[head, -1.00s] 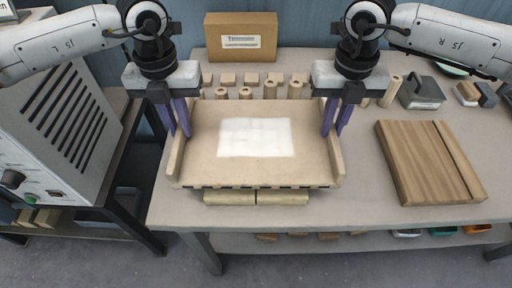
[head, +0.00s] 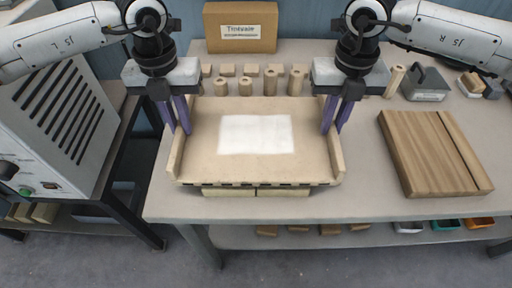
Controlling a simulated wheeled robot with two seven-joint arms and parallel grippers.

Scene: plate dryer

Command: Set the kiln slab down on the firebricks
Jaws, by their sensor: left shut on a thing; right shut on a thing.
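The kiln slab (head: 205,155) is a flat beige tray with raised left and right side walls and a white patch (head: 257,134) in its middle. My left gripper (head: 180,128) is shut on the slab's left wall. My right gripper (head: 333,128) is shut on its right wall. The slab looks level. Two firebricks (head: 229,192) (head: 283,192) show end to end just under the slab's front edge. The slab hides most of their tops, and I cannot tell whether it touches them.
A cardboard box (head: 240,27) stands at the back, with several small posts (head: 297,80) and blocks before it. A wooden board (head: 430,150) lies at the right. A grey machine (head: 55,130) stands at the left. The table's front strip (head: 330,207) is clear.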

